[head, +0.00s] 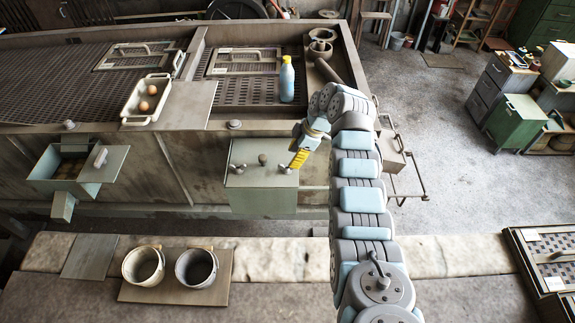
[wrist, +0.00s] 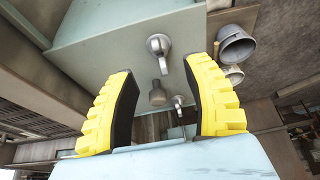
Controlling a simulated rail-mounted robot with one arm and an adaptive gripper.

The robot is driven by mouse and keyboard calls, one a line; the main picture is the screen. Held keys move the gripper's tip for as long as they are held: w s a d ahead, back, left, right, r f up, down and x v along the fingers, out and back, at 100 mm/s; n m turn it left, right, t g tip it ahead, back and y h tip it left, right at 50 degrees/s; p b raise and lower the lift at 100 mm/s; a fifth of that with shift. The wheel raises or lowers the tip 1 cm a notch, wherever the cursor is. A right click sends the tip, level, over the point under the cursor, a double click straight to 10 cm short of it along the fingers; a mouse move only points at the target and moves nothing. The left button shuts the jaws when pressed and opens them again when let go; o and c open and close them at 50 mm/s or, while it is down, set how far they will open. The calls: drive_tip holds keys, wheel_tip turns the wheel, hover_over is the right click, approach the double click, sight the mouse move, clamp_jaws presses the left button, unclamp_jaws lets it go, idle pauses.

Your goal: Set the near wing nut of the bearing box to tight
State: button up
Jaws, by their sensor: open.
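The bearing box (head: 262,196) is a pale green box on the front side of the long machine in the head view. Its lid carries a right wing nut (head: 285,169), a left wing nut (head: 238,169) and a round knob (head: 262,160) between them. In the wrist view a larger wing nut (wrist: 159,46), the dark knob (wrist: 157,94) and a smaller wing nut (wrist: 179,103) show between my fingers. My gripper (wrist: 163,66) is open, its yellow fingers apart and empty. In the head view my gripper (head: 299,158) is close to the right wing nut; contact cannot be told.
An open box (head: 75,168) sits at the left of the machine. A blue bottle (head: 287,80) and an egg tray (head: 146,100) stand on top. Two pots (head: 143,265) (head: 196,268) stand on the front ledge. A bent handle (head: 408,190) juts out right of my arm.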

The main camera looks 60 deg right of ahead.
sight(287, 168)
drive_tip(key=shift+x, duration=2.9)
clamp_jaws()
